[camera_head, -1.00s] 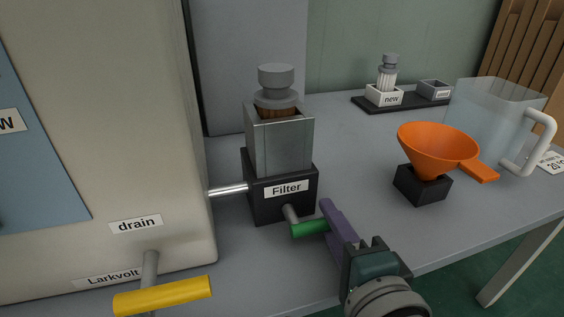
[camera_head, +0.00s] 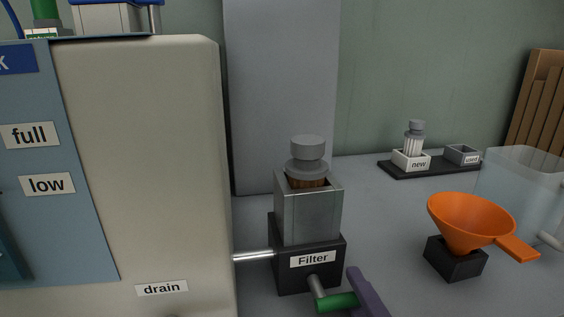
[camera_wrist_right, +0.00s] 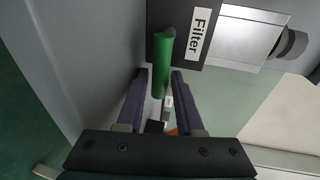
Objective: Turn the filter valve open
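The black filter base (camera_head: 307,275), labelled "Filter", carries a grey housing (camera_head: 310,215) with a grey-knobbed brown cartridge (camera_head: 307,160) in its top. The valve's green handle (camera_head: 337,302) sits on a short grey stem at the base's front and points right in the head view. My right gripper (camera_wrist_right: 160,72) is open, its two purple fingers on either side of the end of the green handle (camera_wrist_right: 160,65), with gaps visible on both sides. In the head view only one purple finger (camera_head: 368,295) shows, at the picture's bottom edge. My left gripper is not in view.
A large beige machine (camera_head: 145,170) with a "drain" label stands left, joined to the filter by a metal pipe (camera_head: 253,257). An orange funnel (camera_head: 470,222) on a black block, a clear jug (camera_head: 520,190) and a black tray (camera_head: 430,172) stand to the right.

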